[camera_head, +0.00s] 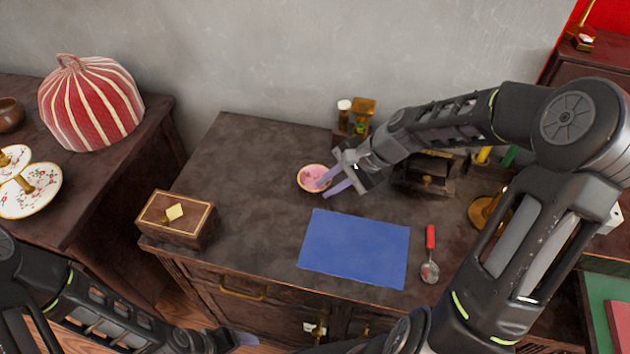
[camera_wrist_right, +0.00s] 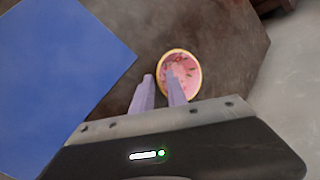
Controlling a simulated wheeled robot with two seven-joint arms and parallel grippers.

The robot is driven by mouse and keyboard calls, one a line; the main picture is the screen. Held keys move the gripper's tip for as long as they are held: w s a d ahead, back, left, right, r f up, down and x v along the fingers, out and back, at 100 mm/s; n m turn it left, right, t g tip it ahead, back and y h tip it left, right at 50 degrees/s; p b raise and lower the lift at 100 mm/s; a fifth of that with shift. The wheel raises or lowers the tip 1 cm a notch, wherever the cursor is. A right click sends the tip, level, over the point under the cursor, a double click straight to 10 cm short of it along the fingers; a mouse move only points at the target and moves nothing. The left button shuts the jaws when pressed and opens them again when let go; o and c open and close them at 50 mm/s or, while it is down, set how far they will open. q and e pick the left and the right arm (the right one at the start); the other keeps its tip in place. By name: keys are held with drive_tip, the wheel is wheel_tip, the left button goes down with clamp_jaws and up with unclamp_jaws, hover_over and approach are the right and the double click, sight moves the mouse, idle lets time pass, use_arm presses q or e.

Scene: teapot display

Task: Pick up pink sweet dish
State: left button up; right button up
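The pink sweet dish (camera_head: 311,177) is a small round dish with a pale rim on the dark cabinet top, near the middle of the head view. It also shows in the right wrist view (camera_wrist_right: 181,72), just beyond the fingertips. My right gripper (camera_head: 329,188) is at the dish's right side, its two fingers apart with a gap between them. In the right wrist view the fingers (camera_wrist_right: 160,86) look empty, and one fingertip overlaps the dish's near edge. I cannot tell whether it touches. My left gripper (camera_head: 240,341) is low at the bottom edge, away from the dish; its fingers are unclear.
A blue mat (camera_head: 355,248) lies in front of the dish, with a red-handled spoon (camera_head: 430,255) to its right. A wooden box (camera_head: 176,218) stands at the left edge. Small jars (camera_head: 344,115) and a dark wooden object (camera_head: 425,174) stand behind and right.

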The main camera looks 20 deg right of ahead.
drive_tip(key=shift+c, duration=0.4)
clamp_jaws()
wheel_tip(320, 180, up, 10)
drive_tip(key=p, duration=0.1)
idle(0.6)
drive_tip(key=shift+a, duration=0.1)
idle(0.4)
